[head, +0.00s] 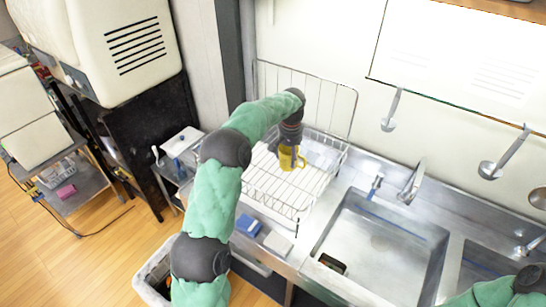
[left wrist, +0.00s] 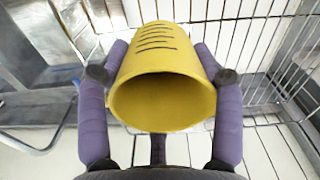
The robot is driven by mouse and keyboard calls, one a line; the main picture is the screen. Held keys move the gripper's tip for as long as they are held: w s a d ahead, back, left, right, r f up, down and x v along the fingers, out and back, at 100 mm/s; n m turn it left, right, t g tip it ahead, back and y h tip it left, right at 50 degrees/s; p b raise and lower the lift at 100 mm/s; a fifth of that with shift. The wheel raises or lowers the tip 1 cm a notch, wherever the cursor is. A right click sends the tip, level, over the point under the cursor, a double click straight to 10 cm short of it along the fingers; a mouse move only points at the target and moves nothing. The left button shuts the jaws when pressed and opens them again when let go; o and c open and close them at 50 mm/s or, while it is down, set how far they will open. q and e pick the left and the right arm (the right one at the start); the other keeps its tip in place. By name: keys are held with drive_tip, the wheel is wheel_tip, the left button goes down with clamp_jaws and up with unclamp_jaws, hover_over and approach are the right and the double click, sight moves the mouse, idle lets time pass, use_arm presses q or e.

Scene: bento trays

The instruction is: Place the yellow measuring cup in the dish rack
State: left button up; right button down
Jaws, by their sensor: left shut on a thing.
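The yellow measuring cup (head: 289,158) is held by my left gripper (head: 284,152) over the white wire dish rack (head: 262,190). In the left wrist view the cup (left wrist: 163,75) is large, with dark measuring lines on its side and its dark open mouth towards the camera. The two purple fingers of my left gripper (left wrist: 160,95) are shut on its sides. The rack's wires (left wrist: 262,75) run behind and to the right of the cup. Whether the cup touches the rack cannot be told. My right gripper is not in view; only part of my right arm shows at the lower right.
A steel sink (head: 350,275) lies right of the rack, with taps (head: 411,182) behind it. Ladles (head: 391,110) hang on the wall. A blue sponge (head: 248,225) lies on the counter in front of the rack. The rack floor around the cup looks mostly clear.

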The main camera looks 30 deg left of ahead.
use_arm(q)
drive_tip(key=shift+w+a+f+p, duration=0.3)
drive_tip(key=shift+w+a+f, duration=0.45)
drive_tip(key=shift+a+f, duration=0.9)
drive_tip(key=shift+w+a+f+p, duration=0.25)
drive_tip(key=shift+w+a+f, duration=0.5)
drive_tip(key=shift+a+f, duration=0.9)
drive_tip(key=shift+w+a+f+p, duration=0.3)
drive_tip(key=shift+w+a+f, duration=0.7)
drive_tip(key=shift+a, duration=1.05)
drive_tip(key=f, duration=0.3)
drive_tip(key=shift+s+f+p, duration=0.2)
drive_tip(key=shift+p, duration=0.1)
drive_tip(key=shift+f, duration=0.15)
drive_tip(key=o, duration=1.5)
drive_tip(key=shift+c, duration=0.2)
